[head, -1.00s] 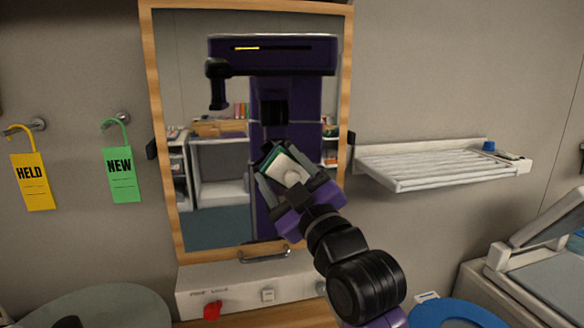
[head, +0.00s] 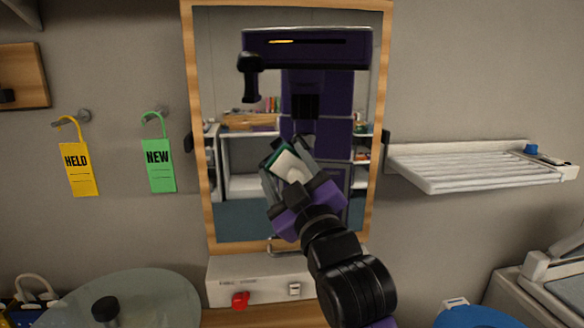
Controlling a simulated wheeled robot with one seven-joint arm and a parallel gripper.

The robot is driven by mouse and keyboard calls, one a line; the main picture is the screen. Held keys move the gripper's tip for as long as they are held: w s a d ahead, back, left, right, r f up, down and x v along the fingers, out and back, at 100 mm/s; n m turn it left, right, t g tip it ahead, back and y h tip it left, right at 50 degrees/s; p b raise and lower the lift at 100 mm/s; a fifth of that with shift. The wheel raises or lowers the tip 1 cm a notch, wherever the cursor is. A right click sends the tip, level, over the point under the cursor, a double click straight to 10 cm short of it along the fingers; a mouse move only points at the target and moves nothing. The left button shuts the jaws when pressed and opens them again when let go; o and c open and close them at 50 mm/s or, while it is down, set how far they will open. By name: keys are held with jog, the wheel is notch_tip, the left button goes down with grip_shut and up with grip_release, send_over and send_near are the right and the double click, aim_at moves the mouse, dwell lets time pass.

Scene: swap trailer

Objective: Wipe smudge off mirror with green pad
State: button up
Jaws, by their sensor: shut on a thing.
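The mirror (head: 232,222) hangs on the wall in a wooden frame, in the middle of the head view. It reflects my own purple body and shelves behind me. My gripper (head: 286,165) is in front of the mirror's lower middle, shut on a pad (head: 291,166) with a white face and a green edge. I cannot tell whether the pad touches the glass. No smudge can be made out; my arm and gripper cover part of the mirror.
A white slatted rack (head: 480,168) juts from the wall at right. A yellow HELD tag (head: 79,170) and a green NEW tag (head: 158,165) hang at left. Below the mirror is a white box (head: 262,285) with a red switch. A round glass top (head: 140,297) stands at lower left.

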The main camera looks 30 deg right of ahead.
aim_at(257, 157)
jog(key=shift+w+a, duration=0.3)
jog(key=shift+a, duration=0.65)
jog(key=shift+w+a, duration=0.25)
jog(key=shift+a, duration=0.7)
jog(key=shift+c, duration=0.2)
jog(key=shift+s, duration=0.1)
jog(key=shift+s+a, duration=0.3)
jog(key=shift+s, duration=0.65)
jog(key=shift+s+a, duration=0.35)
jog(key=shift+s, duration=0.55)
jog(key=shift+s+a, duration=0.3)
jog(key=shift+s, duration=0.65)
jog(key=s, duration=0.1)
jog(key=s+a, duration=0.1)
jog(key=shift+s+p, duration=0.4)
